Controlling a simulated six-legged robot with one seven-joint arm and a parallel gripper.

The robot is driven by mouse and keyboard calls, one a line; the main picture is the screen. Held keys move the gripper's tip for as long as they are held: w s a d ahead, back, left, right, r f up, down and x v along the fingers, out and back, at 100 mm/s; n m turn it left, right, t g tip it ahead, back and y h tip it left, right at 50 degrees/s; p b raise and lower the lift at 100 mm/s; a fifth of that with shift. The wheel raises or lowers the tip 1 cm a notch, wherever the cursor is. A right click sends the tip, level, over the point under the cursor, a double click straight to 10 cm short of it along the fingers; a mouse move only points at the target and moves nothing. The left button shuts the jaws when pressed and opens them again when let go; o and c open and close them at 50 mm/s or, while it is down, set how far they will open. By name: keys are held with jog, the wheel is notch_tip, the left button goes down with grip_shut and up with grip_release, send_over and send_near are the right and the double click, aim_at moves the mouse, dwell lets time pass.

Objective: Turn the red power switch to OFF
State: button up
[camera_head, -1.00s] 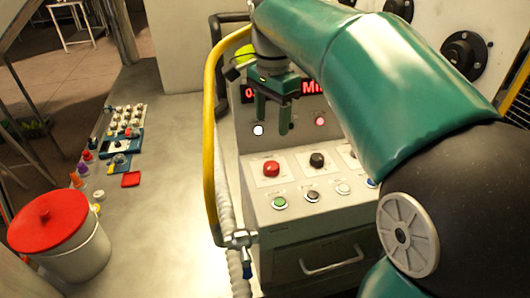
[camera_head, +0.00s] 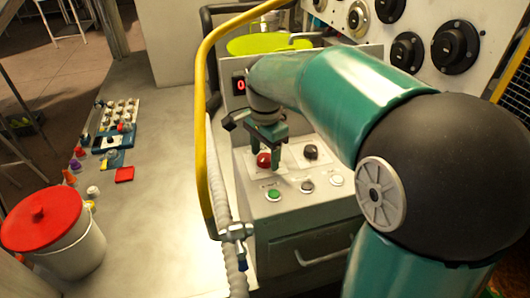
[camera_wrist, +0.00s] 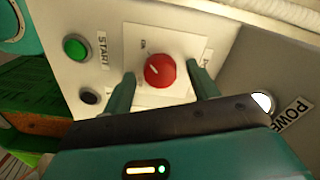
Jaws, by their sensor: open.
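The red power switch (camera_wrist: 160,70) is a round knob on a white square plate in the wrist view. A pale pointer mark lies on its left part; the small lettering around it is too blurred to read surely. In the head view the red switch (camera_head: 263,160) sits on the sloped control panel, partly behind a finger. My gripper (camera_head: 268,158) is open above it, fingers pointing down. In the wrist view its fingers stand left and right of the knob, with gaps between; I cannot tell whether they reach its depth.
A black knob (camera_head: 310,152) is right of the switch. Green (camera_head: 273,195), dark (camera_head: 307,187) and white (camera_head: 336,180) buttons line the panel's front. A yellow pipe (camera_head: 203,130) rises close on the left. A red-lidded bucket (camera_head: 55,235) stands at lower left.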

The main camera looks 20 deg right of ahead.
jog(key=shift+f, duration=0.15)
jog(key=c, duration=1)
jog(key=shift+n, duration=0.4)
jog(key=n, duration=0.8)
jog(key=shift+n, duration=0.4)
jog(key=n, duration=0.4)
jog(key=shift+n, duration=2.2)
